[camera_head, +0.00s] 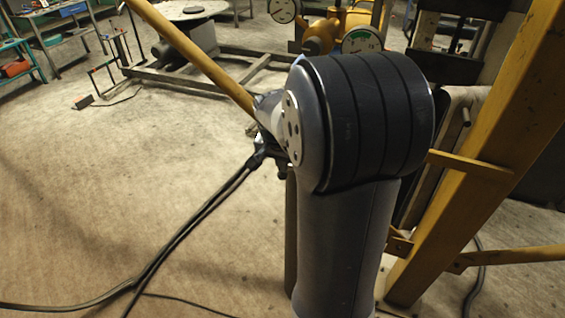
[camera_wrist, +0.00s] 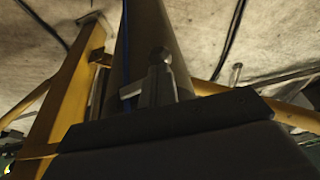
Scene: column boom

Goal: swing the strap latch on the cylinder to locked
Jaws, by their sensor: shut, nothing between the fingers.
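In the wrist view, a dark grey-brown cylinder (camera_wrist: 150,28) runs up the picture's middle, with a thin blue line along its left side. My gripper (camera_wrist: 158,84) is shut and empty, seen over the broad dark body at the bottom of the wrist view. Pale metal parts stand out in front of the cylinder there. I cannot tell which of them belong to the strap latch, nor the latch's position or whether anything touches it. In the head view my own large arm joint hides the gripper and the latch.
A slanting yellow beam (camera_head: 515,130) stands close at the right, also at left in the wrist view (camera_wrist: 72,90). Gauges (camera_head: 361,40) sit behind my arm. Dark hoses (camera_head: 180,238) cross the floor. Open floor (camera_head: 100,190) lies at the left.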

